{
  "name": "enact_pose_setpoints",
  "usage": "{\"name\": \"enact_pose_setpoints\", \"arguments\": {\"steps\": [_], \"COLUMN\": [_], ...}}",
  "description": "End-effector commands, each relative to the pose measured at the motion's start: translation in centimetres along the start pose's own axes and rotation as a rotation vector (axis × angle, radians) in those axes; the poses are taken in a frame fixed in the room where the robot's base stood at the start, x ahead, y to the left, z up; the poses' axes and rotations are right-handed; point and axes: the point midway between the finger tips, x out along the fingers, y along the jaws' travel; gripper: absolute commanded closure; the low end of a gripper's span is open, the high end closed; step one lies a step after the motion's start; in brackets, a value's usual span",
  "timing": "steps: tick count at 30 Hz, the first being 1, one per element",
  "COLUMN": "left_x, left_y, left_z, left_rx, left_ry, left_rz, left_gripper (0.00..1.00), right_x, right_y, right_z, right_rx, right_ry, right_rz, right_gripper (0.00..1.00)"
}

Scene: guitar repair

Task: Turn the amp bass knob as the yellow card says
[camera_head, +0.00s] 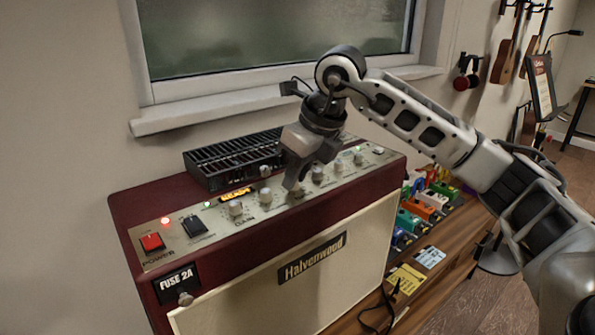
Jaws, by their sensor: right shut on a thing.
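The amp (260,245) is dark red with a cream front and a metal control panel on its sloped top. A row of pale knobs runs along the panel, including one at the left (236,210) and one to the right of my gripper (318,173). My right gripper (297,182) points down and is shut on a knob in the middle of the row. That knob is mostly hidden by the fingers, and its label is not readable. A yellow card (406,278) lies on the wooden surface right of the amp; its writing is too small to read. My left gripper is out of view.
A black slatted unit (235,160) stands on the amp behind the panel. A red power switch (152,242) and a fuse holder (185,298) are at the left. Several colourful pedals (420,210) and a pale card (429,256) sit at the right. A window is behind.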

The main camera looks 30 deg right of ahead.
Motion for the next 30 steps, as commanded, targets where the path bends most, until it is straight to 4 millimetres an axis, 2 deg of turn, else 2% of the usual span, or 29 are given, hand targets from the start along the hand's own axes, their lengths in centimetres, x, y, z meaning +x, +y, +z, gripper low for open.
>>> {"name": "enact_pose_setpoints", "arguments": {"steps": [12, 13, 15, 25, 30], "left_x": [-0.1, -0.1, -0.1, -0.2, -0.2], "left_y": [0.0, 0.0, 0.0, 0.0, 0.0], "left_z": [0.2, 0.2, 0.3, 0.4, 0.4], "left_rx": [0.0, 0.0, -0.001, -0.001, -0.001], "left_ry": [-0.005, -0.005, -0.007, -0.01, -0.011], "left_rz": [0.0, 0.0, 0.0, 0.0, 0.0], "left_gripper": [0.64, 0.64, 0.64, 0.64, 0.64], "right_x": [-0.1, -0.1, -0.1, -0.3, -2.3], "right_y": [0.0, 0.0, 0.0, 0.0, 0.0], "right_z": [0.0, 0.0, 0.0, 0.0, 0.1], "right_rx": [0.007, 0.007, 0.007, 0.006, 0.006], "right_ry": [-0.001, -0.001, -0.001, -0.001, -0.005], "right_rz": [-0.005, -0.005, -0.005, -0.004, -0.005], "right_gripper": [1.0, 0.79, 0.6, 0.6, 0.6]}}
